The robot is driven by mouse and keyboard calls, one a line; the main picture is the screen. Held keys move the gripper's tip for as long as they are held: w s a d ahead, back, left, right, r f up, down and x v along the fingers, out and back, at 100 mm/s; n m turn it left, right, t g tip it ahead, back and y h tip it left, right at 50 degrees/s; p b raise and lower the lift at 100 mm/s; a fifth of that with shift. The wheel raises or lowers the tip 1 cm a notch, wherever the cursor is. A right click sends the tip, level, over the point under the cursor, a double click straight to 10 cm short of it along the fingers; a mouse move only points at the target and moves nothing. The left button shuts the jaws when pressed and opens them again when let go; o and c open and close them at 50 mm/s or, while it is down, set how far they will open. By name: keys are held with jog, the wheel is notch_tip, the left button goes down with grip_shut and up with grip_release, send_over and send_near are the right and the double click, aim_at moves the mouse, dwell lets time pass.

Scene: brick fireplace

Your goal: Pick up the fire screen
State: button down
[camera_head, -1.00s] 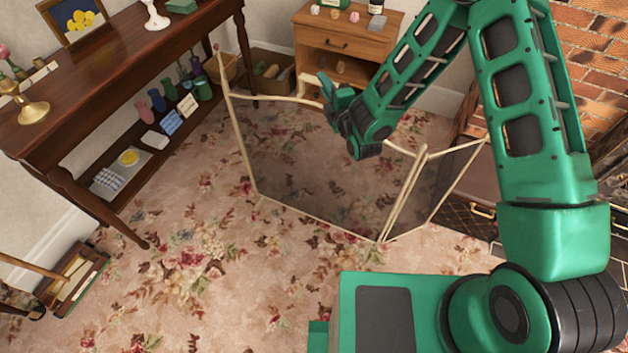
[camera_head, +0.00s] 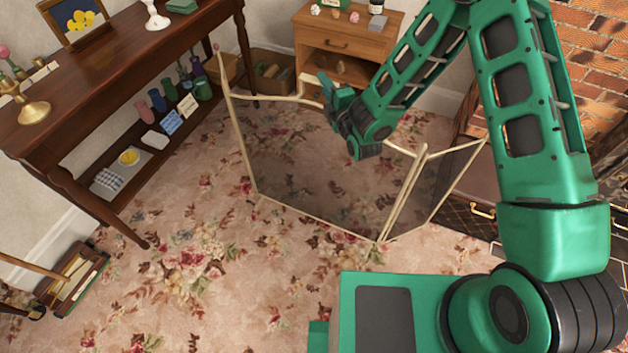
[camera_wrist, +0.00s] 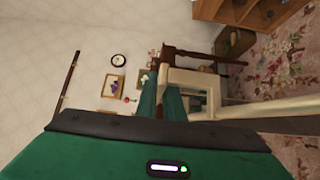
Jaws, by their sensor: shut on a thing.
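The fire screen (camera_head: 310,180) has dark see-through mesh panels in a cream frame. It stands upright and folded at angles in the middle of the head view, its lower edge at the carpet. My gripper (camera_head: 328,96) is at the top rail of the wide panel and shut on it; my wrist hides part of that rail. In the wrist view, my gripper's green fingers (camera_wrist: 162,95) show at the cream frame (camera_wrist: 255,108), which runs off to the right. The exact contact is partly hidden.
A dark wooden console table (camera_head: 120,75) with objects on its shelves stands at left. A small wooden cabinet (camera_head: 345,45) with items on top stands behind the screen. The brick fireplace (camera_head: 590,60) is at right. The floral carpet (camera_head: 180,270) is clear in front.

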dwell(0.3)
notch_tip(320, 180, up, 4)
jog(key=shift+w+r, duration=0.1)
jog(key=shift+r, duration=0.15)
jog(key=shift+a+f, duration=0.2)
jog(key=shift+a, duration=0.1)
jog(key=shift+s+a+r, duration=0.2)
jog(key=shift+a+r, duration=0.55)
jog(key=shift+a, duration=0.2)
jog(key=s+a+r, duration=0.1)
jog(key=a+r, duration=0.4)
jog(key=a, duration=0.4)
jog(key=shift+s+r, duration=0.2)
jog(key=shift+s, duration=0.05)
jog(key=shift+r, duration=0.1)
